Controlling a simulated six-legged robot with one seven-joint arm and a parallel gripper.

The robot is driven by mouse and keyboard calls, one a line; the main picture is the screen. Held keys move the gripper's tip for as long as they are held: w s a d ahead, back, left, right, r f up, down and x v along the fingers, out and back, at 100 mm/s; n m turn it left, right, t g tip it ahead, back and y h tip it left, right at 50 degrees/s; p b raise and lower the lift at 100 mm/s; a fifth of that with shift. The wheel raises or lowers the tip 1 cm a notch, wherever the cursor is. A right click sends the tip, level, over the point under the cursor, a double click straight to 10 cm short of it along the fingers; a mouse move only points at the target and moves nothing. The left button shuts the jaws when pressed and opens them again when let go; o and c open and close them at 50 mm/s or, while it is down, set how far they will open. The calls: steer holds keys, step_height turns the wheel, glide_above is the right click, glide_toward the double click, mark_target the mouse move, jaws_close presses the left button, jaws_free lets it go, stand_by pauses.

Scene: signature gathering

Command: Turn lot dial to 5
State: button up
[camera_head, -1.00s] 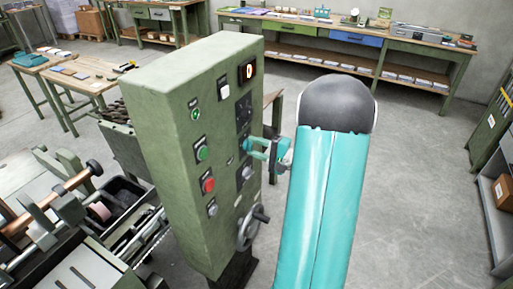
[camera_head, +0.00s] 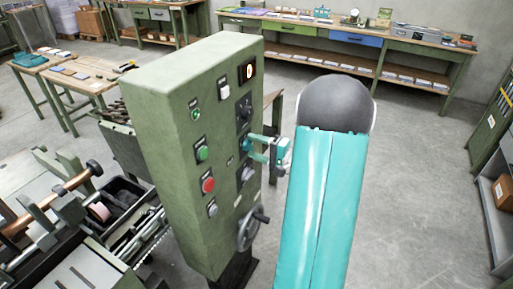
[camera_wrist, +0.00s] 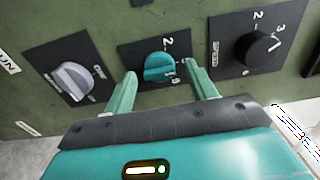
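The green control cabinet (camera_head: 210,80) stands in front of me. In the wrist view a teal dial (camera_wrist: 159,68) on a black plate with numbers is in the middle. A black dial (camera_wrist: 257,48) with numbers is to its right, and a grey knob (camera_wrist: 73,79) to its left. I cannot read which is the lot dial. My gripper (camera_wrist: 168,80) is open, its fingertips apart on either side of the teal dial's lower part; contact cannot be told. In the head view my gripper (camera_head: 258,150) is at the panel, between the black dial (camera_head: 244,109) and the grey knob (camera_head: 246,174), hiding the teal dial.
A green button (camera_head: 202,153), a red button (camera_head: 208,185) and a handwheel (camera_head: 250,230) are on the cabinet. A machine with rollers (camera_head: 60,205) stands at the left. Workbenches (camera_head: 345,35) line the back. The floor right of my arm is clear.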

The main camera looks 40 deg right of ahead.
steer(key=v, duration=1.4)
steer(key=shift+w+a+r, duration=0.1)
steer(key=shift+a, duration=0.05)
steer(key=w+a+r+n+g+y, duration=0.2)
steer(key=a+n+g, duration=0.3)
steer(key=a, duration=0.7)
steer(key=w+a+r+n+g+y, duration=0.1)
steer(key=a+r+n+g+y, duration=0.15)
steer(key=a+g, duration=0.7)
steer(key=s+a+r+n+t+h, duration=0.1)
steer(key=s+a+r+n+h, duration=0.1)
steer(key=a+h, duration=0.3)
steer(key=s+a+r+n+t+h, duration=0.2)
steer(key=s+a+r+n+h, duration=0.1)
steer(key=a, duration=0.6)
steer(key=s+n+h, duration=0.1)
steer(key=h, duration=0.1)
steer(key=shift+s+r+h, duration=0.25)
steer(key=shift+h, duration=0.1)
